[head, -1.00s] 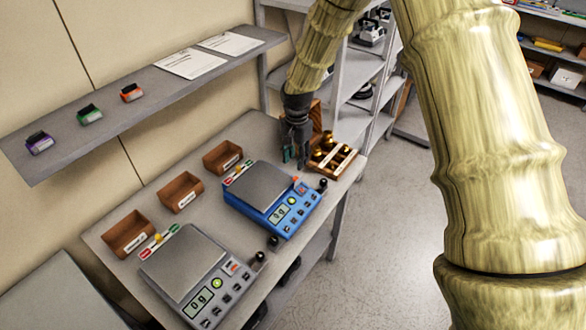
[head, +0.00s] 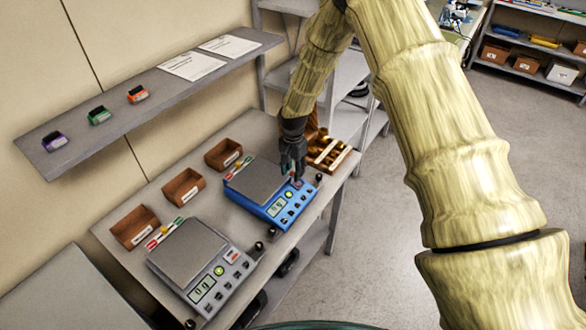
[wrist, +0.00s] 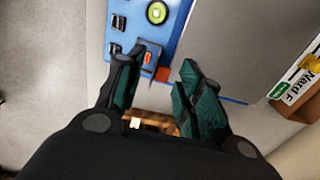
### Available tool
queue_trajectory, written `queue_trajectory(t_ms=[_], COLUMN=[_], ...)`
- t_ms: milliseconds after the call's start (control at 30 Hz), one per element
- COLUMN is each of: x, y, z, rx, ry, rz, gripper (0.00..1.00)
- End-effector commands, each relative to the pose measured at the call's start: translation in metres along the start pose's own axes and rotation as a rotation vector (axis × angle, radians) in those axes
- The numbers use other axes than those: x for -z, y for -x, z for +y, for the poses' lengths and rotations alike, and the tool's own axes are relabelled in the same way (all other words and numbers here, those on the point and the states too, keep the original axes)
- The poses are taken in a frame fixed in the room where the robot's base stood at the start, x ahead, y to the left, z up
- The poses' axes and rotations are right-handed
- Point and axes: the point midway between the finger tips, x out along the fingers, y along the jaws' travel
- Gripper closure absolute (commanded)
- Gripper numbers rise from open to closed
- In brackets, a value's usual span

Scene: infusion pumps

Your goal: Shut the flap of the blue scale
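The blue scale (head: 272,208) stands on the bench with its grey pan and a button panel along its front. In the wrist view its blue panel (wrist: 185,28) shows a red button (wrist: 149,58) and beside it a small orange piece (wrist: 162,74), which looks like the flap. I cannot tell its exact angle. My gripper (head: 294,176) is low over the panel's far right end. In the wrist view my gripper (wrist: 165,62) is open, with the orange piece between its fingertips. Whether a finger touches it is unclear.
A grey scale (head: 187,252) stands nearer on the bench. Brown bins (head: 183,187) line the wall side. A wooden tray with brass weights (head: 328,152) lies just beyond my gripper. Small black knobs (head: 259,246) stand along the bench's front edge. A wall shelf (head: 170,105) hangs above.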

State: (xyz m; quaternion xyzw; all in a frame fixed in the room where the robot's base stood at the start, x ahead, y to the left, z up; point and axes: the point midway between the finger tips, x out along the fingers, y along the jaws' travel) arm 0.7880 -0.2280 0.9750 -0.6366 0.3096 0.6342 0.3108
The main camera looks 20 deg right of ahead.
Motion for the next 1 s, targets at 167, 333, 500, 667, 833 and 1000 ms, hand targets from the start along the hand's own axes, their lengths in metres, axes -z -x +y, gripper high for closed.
queue_trajectory(t_ms=[167,333,500,667,833,1000], x=[0.0002,0.0002,-0.0001,-0.0001,-0.0003,-0.0004], y=[-0.0010,-0.0004,0.0004,0.0003,0.0005,0.0009], z=[-0.0004,-0.0005,-0.0009,-0.0012,-0.0006,-0.0002], rx=[-0.001,0.000,0.001,0.003,0.019,0.029], ry=[0.000,0.000,0.000,0.000,0.000,-0.001], rz=[-0.001,0.000,0.000,0.000,0.000,0.000], gripper=[0.69,1.00,1.00,1.00,1.00,1.00])
